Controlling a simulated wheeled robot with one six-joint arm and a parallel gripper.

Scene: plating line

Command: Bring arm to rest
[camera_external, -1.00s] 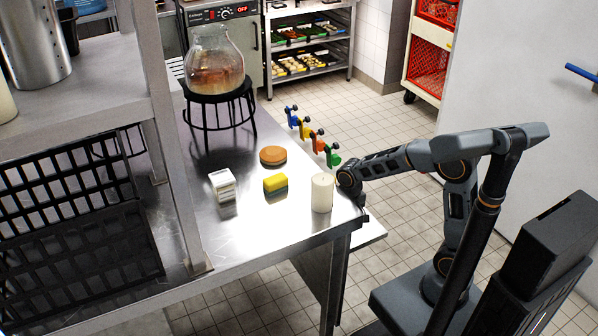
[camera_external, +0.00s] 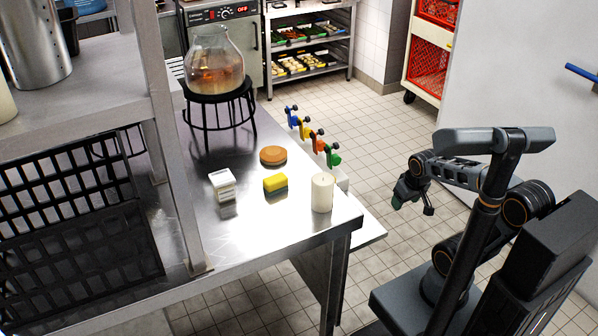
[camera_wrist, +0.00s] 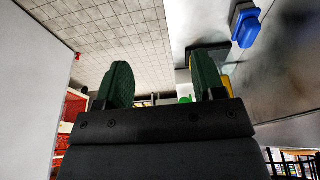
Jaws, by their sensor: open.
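My gripper (camera_external: 413,204) hangs over the tiled floor, to the right of the steel table (camera_external: 250,235) and clear of it. Its two green-padded fingers stand apart in the wrist view (camera_wrist: 163,82), with nothing held between them. My arm is folded back close to its column.
On the table are a white candle (camera_external: 322,194), a yellow-green sponge (camera_external: 275,183), a white box (camera_external: 222,184), a brown disc (camera_external: 273,155) and a glass jar (camera_external: 214,65) on a black stand.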

